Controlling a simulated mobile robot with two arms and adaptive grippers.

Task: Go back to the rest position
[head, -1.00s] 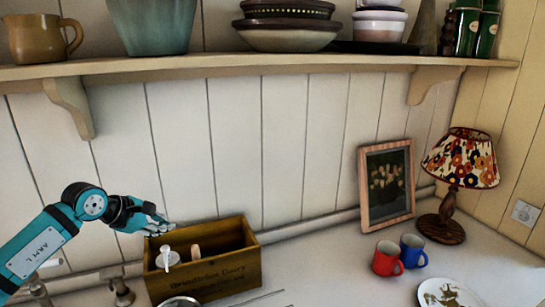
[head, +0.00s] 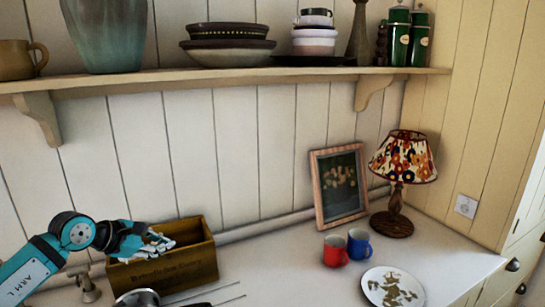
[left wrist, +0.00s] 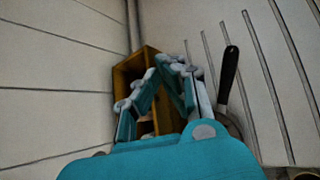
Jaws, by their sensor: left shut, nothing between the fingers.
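My left gripper (head: 158,243) is shut and empty. In the head view it comes in from the left and overlaps the upper part of the wooden box (head: 180,267). In the left wrist view the gripper's fingers (left wrist: 170,68) meet in front of the open box (left wrist: 121,75). I cannot tell whether the fingertips are above the box or inside its rim. The gripper hides most of the box's inside. My right gripper is not in view.
A round metal pan (head: 137,298) and thin rods (head: 215,297) lie in front of the box. A red mug (head: 335,251), blue mug (head: 359,243), plate (head: 375,292), picture frame (head: 340,187) and lamp (head: 402,160) stand to the right. A loaded shelf (head: 250,79) runs above.

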